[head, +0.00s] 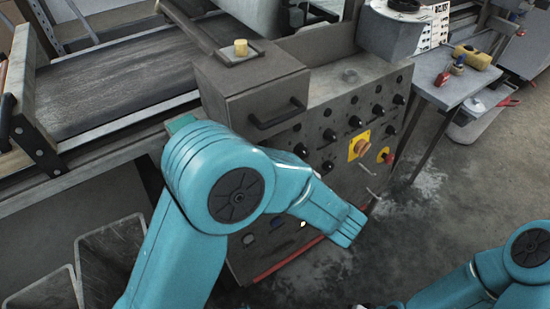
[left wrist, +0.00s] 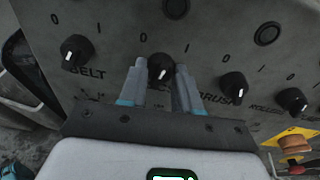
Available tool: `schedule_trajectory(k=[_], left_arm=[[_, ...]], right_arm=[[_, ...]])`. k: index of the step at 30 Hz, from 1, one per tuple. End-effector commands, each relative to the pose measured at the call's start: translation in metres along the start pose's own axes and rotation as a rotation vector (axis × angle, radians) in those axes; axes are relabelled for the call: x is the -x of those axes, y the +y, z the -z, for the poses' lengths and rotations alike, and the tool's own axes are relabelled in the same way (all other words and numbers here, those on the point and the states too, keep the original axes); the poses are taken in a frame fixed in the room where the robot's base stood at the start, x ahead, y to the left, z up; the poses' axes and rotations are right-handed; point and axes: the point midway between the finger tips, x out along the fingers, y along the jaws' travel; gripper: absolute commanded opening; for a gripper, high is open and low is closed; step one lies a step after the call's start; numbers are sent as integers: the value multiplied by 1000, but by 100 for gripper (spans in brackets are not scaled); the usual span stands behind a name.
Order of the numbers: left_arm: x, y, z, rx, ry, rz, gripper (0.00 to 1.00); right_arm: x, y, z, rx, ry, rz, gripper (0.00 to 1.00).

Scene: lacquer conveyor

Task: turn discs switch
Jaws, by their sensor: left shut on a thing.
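In the left wrist view, my left gripper (left wrist: 160,76) is shut on a black rotary knob (left wrist: 161,66), with one finger on each side of it. The knob sits on the grey panel between the BELT knob (left wrist: 74,48) and the BRUSH knob (left wrist: 234,85). Marks 0 and I stand above it. Its own label is mostly hidden by the fingers. Its white pointer line shows low on its face; which mark it is set to I cannot tell. In the head view, my left arm hides the gripper and this knob.
The control panel (head: 335,103) carries several other knobs and a yellow plate with an orange stop button (head: 360,147). A drawer handle (head: 278,115) juts out at the left. A conveyor belt (head: 125,80) lies further left. A side table (head: 452,85) stands at the right.

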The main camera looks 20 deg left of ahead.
Motion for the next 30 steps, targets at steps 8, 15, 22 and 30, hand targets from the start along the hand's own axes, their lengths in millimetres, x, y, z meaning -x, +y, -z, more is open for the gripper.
schedule_trajectory(k=[8, 15, 22, 30], left_arm=[[1, 0, -4, -196, -15, -22, 2], [0, -1, -2, -297, -21, -31, 2], [0, -1, -1, -335, -24, -34, 2], [0, -1, -1, -341, -25, -35, 2]], right_arm=[[30, -11, -1, 0, 0, 0, 43], [40, -14, -1, 0, 0, 0, 43], [43, -15, -1, 0, 0, 0, 43], [43, -15, -1, 0, 0, 0, 43]])
